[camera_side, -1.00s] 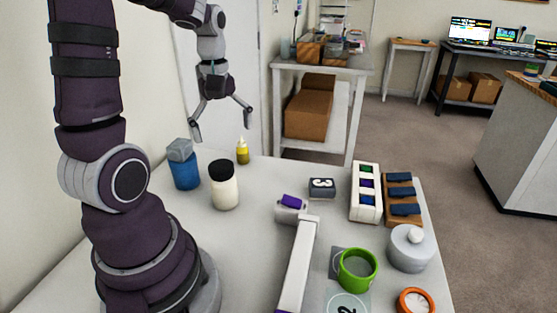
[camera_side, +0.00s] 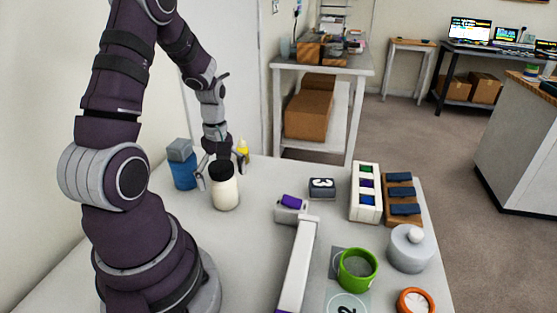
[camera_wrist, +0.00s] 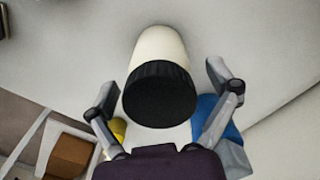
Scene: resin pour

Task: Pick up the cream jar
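The cream jar (camera_side: 225,192) has a cream body and a black lid and stands upright on the table at the left. In the wrist view its black lid (camera_wrist: 159,94) lies between my two fingers, with a gap on each side. My gripper (camera_side: 221,180) is open and down at the jar, behind it in the side view, with a finger to each side. In the wrist view, the open gripper (camera_wrist: 162,92) shows nothing gripped.
A blue container with a grey lid (camera_side: 183,168) stands left of the jar. A yellow bottle (camera_side: 243,152) stands behind it.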

